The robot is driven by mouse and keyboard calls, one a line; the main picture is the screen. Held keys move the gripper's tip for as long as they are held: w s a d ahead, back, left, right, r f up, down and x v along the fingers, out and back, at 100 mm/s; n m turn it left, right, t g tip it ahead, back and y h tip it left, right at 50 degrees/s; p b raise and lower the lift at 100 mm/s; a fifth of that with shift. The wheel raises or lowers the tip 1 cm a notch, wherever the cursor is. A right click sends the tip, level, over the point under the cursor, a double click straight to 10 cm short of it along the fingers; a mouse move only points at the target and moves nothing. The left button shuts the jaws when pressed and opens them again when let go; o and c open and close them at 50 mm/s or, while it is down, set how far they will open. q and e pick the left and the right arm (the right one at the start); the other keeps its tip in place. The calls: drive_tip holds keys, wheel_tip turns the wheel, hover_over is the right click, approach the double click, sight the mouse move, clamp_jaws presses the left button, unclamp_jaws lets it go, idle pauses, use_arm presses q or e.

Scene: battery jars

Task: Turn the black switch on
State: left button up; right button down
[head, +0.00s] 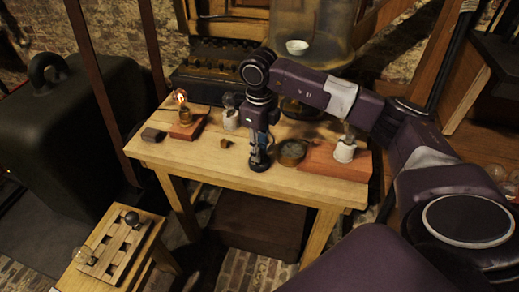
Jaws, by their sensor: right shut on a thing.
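My right gripper (260,158) points down at the middle of the wooden table, near its front edge. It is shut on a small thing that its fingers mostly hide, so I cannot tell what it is. I cannot pick out the black switch for certain; if it is at the gripper, the fingers cover it. A small dark block (152,135) sits at the table's left end. A dark round knob (131,219) stands on a slotted board on a low stand at the lower left. My left gripper is out of view.
A lit bulb on a reddish base (187,130), a white jar (230,118), a small brass piece (226,143), a round brass-rimmed dial (291,152) and a white pot on a reddish board (318,165) stand around the gripper. The table's front strip (215,165) is clear.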

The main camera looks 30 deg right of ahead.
drive_tip(key=shift+r+m, duration=0.1)
drive_tip(key=shift+m, duration=1)
drive_tip(key=shift+w, duration=0.1)
drive_tip(key=c, duration=1.7)
unclamp_jaws()
wheel_tip(320, 180, up, 12)
